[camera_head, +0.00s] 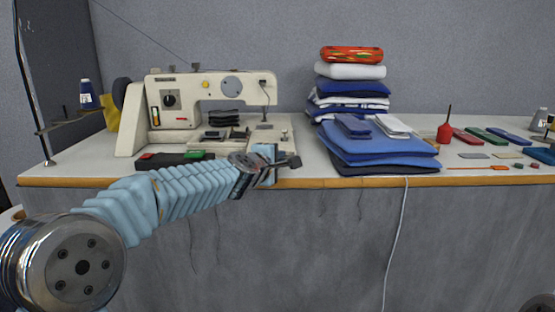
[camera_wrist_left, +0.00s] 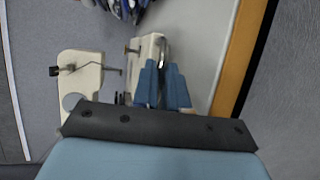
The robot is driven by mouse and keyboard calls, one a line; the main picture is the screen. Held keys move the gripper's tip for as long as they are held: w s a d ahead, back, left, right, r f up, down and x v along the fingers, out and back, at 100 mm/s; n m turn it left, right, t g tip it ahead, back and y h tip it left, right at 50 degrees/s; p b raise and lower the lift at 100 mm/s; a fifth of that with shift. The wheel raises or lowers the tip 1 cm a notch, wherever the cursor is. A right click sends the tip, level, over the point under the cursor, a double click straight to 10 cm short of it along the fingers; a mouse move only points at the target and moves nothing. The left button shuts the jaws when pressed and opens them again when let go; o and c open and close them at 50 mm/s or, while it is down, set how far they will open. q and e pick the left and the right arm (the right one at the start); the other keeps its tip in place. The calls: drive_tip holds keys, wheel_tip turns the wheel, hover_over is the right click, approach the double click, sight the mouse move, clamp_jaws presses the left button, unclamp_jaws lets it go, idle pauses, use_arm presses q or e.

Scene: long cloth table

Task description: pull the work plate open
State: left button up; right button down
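The cream sewing machine (camera_head: 185,103) stands on the table at the left. Its pale flat bed (camera_head: 277,131), where the work plate would be, lies on its right side near the front edge; it also shows beyond my fingers in the left wrist view (camera_wrist_left: 147,45). My left gripper (camera_head: 267,164) is at the table's front edge, before the right end of the bed. Its two blue fingers (camera_wrist_left: 163,82) are close together with a narrow gap. A dark thin part shows at the gap; I cannot tell whether it is held. The plate's edge is partly hidden. My right gripper is not in view.
A dark tray with red and green pieces (camera_head: 175,159) lies before the machine. Folded blue cloths (camera_head: 375,148) lie right of my gripper, with a cloth stack (camera_head: 350,88) behind. A red oiler (camera_head: 445,131) stands farther right. A white cable (camera_head: 398,240) hangs down the front.

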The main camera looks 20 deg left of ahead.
use_arm(q)
clamp_jaws()
idle(1.0)
drive_tip(key=shift+s+f, duration=0.1)
